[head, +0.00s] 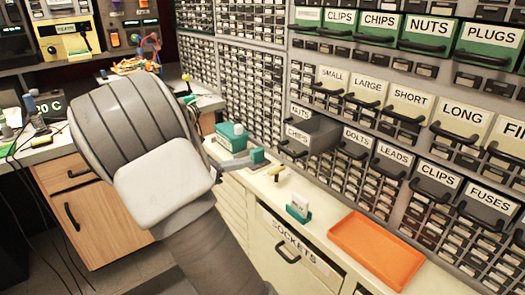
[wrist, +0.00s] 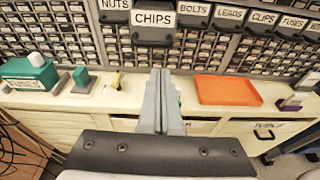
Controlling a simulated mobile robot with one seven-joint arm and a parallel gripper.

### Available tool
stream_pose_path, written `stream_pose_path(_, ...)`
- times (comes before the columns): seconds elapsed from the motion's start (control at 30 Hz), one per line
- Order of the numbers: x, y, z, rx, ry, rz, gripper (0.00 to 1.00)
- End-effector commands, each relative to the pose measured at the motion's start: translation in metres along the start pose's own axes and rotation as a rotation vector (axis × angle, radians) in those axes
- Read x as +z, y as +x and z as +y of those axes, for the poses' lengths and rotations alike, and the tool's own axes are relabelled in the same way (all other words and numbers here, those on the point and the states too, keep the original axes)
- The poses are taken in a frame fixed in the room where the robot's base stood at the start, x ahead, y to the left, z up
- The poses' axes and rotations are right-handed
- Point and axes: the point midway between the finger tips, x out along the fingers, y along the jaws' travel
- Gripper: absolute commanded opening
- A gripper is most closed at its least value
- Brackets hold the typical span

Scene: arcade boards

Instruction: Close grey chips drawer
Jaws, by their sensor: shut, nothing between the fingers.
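A green chips drawer (head: 378,27) is in the top row. The grey bolts drawer (head: 355,139) is right of the open one. Below are a white counter, a teal box (head: 231,137), a small teal holder (head: 298,210) and an orange tray (head: 375,252).

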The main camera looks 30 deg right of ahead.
Motion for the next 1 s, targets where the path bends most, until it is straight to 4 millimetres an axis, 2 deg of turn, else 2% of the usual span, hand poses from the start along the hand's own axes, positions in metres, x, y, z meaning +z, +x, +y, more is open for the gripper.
stream_pose_path(0.27,-0.002,0.009,0.006,0.011,-0.030,-0.030,0.00)
stream_pose_path(0.37,-0.003,0.023,0.006,0.010,-0.030,-0.029,0.00)
stream_pose_path(0.8,-0.001,0.113,0.007,0.010,-0.029,-0.028,0.00)
stream_pose_path(1.0,0.001,0.135,0.007,0.011,-0.029,-0.028,0.00)
